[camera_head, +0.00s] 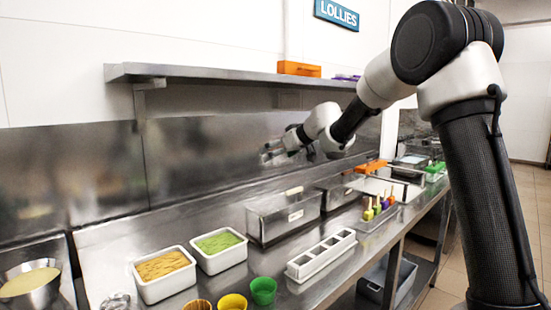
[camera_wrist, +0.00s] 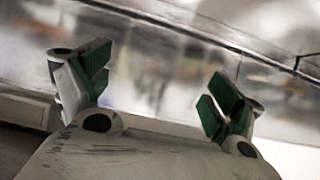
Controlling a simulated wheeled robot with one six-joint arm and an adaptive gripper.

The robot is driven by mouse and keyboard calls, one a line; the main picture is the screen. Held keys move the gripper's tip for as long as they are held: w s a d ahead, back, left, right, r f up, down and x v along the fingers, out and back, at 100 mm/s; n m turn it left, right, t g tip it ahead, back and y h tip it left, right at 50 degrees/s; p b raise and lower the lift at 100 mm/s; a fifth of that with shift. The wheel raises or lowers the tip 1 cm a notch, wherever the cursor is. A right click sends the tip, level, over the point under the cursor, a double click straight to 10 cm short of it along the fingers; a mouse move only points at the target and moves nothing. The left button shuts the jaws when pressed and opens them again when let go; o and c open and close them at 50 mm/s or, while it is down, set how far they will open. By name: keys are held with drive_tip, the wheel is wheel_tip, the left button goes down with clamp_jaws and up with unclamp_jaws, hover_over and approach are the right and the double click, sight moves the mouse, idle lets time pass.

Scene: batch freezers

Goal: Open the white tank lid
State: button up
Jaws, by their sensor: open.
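My gripper (camera_head: 268,156) is in the head view, above the counter and in front of the steel back wall, with its fingers toward the left. In the wrist view, my gripper (camera_wrist: 160,88) is open, its two green-padded fingers wide apart with nothing between them. I cannot pick out a white tank lid for certain in either view. A pale flat panel (camera_head: 372,186) lies on the counter to the right of my gripper, partly hidden, and I cannot tell whether it is a lid.
Steel containers (camera_head: 283,216) stand on the counter below my gripper. White tubs of orange (camera_head: 165,281) and green (camera_head: 217,253) food, a white compartment tray (camera_head: 320,256), small cups (camera_head: 263,290) and a lolly tray (camera_head: 378,222) stand nearby. A steel shelf (camera_head: 230,77) runs above.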

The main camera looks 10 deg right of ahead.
drive_tip(key=shift+s+d+r, duration=0.1)
drive_tip(key=shift+r, duration=0.05)
idle(0.3)
drive_tip(key=v, duration=1.2)
